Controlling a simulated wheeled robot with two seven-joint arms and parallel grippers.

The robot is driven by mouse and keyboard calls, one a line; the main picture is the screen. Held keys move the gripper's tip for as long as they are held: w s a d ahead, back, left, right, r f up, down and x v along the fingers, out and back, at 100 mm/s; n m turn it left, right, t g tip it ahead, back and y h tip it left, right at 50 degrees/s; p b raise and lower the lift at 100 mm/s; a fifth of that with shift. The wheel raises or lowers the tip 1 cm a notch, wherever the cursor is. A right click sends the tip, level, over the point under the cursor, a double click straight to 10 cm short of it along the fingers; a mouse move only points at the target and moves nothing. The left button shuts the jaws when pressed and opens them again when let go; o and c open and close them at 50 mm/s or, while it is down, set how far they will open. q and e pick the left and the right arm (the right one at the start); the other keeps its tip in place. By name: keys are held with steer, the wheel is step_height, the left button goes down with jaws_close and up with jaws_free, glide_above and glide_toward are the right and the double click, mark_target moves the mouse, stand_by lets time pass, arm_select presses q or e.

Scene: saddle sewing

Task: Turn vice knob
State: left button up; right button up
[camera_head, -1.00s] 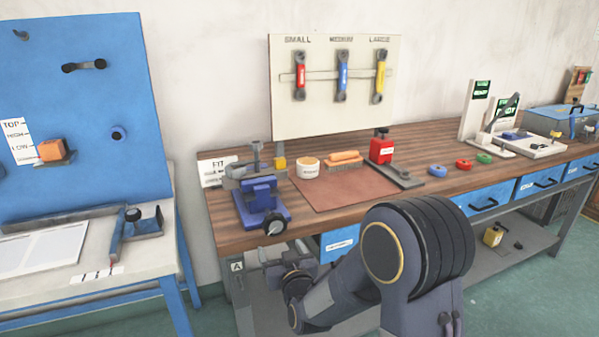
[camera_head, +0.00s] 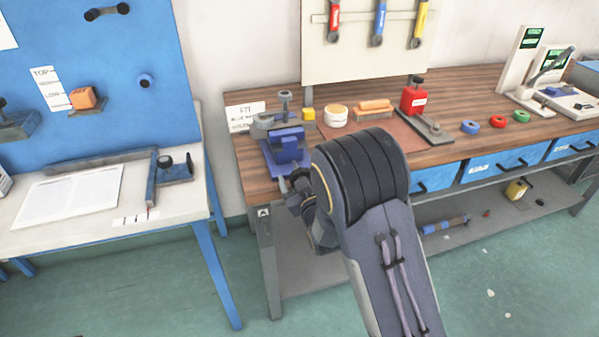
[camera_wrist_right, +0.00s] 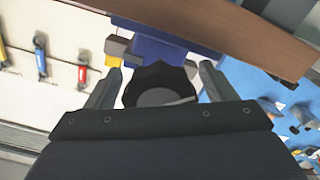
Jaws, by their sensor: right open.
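The blue vice (camera_head: 288,148) stands at the bench's left front corner. Its dark round knob (camera_wrist_right: 160,85) faces my right gripper in the right wrist view. In the head view the knob is largely hidden behind my gripper and forearm. My right gripper (camera_wrist_right: 161,77) is open, with one finger on each side of the knob. Small gaps seem to show between fingers and knob; I cannot tell whether either finger touches it. In the head view this gripper (camera_head: 294,186) is just in front of the vice, mostly covered by my arm. My left gripper is out of view.
Right of the vice are a white round tub (camera_head: 335,116), an orange brush (camera_head: 374,109) and a red block tool (camera_head: 413,99). A white table (camera_head: 100,222) with a blue pegboard (camera_head: 120,80) stands left, across a gap.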

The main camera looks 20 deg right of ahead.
steer(key=shift+c, duration=0.2)
steer(key=c, duration=1)
steer(key=shift+o, duration=0.2)
steer(key=shift+w+f+m+b, duration=0.1)
steer(key=shift+f+m+b, duration=0.25)
steer(key=shift+b, duration=0.6)
steer(key=shift+r+m+b, duration=0.15)
steer(key=shift+m+b, duration=0.15)
steer(key=shift+m, duration=0.05)
steer(key=shift+r, duration=0.2)
steer(key=o, duration=1)
steer(key=s, duration=0.8)
steer(key=shift+b, duration=0.45)
steer(key=shift+d, duration=0.1)
